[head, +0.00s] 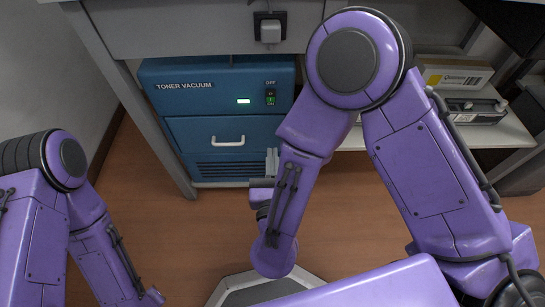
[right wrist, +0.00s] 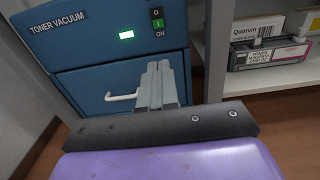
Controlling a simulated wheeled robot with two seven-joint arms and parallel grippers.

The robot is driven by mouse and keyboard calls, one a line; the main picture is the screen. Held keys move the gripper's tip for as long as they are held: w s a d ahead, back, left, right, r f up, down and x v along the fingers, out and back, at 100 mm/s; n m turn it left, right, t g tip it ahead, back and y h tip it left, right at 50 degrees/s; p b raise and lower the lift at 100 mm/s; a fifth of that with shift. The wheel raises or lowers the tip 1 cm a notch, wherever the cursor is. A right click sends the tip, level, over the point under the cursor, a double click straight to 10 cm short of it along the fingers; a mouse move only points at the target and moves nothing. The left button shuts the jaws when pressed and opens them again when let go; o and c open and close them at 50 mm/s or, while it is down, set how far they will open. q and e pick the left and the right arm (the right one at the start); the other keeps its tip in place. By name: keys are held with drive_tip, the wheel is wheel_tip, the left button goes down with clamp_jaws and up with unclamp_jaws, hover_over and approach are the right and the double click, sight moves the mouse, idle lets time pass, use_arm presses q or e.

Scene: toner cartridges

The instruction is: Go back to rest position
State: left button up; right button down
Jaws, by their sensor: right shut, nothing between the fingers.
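My right gripper (right wrist: 161,84) is shut and empty. It points at the front of the blue toner vacuum (right wrist: 79,46), and in the right wrist view it covers part of the drawer near the white handle (right wrist: 122,97). In the head view the right gripper (head: 271,163) shows partly behind my right arm, in front of the toner vacuum (head: 215,137). I cannot tell how far it is from the drawer. The vacuum's drawer looks closed, and its green light is lit. My left arm is at the lower left of the head view; its gripper is out of the picture.
A shelf (head: 513,133) at the right holds a Quorvin carton (head: 455,77) and a toner cartridge (head: 475,111). The bench leg (head: 150,120) stands left of the vacuum. The wooden floor (head: 190,230) in front is clear.

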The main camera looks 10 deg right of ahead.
idle(0.5)
wheel_tip(320, 180, down, 13)
drive_tip(key=d+n+g+y, duration=0.2)
drive_tip(key=n+g+y, duration=0.35)
drive_tip(key=n, duration=1.95)
drive_tip(key=s+d+f+n+g+h, duration=0.25)
drive_tip(key=s+d+f+g, duration=0.25)
drive_tip(key=s+d+f, duration=0.35)
drive_tip(key=s+d+f+n+g+h, duration=0.2)
drive_tip(key=s+d+f+n+g, duration=0.3)
drive_tip(key=s+d, duration=0.55)
wheel_tip(320, 180, up, 30)
drive_tip(key=w+p, duration=0.1)
drive_tip(key=p, duration=3)
drive_tip(key=shift+d+m+t, duration=0.15)
drive_tip(key=shift+m+t, duration=0.2)
drive_tip(key=shift+t, duration=0.1)
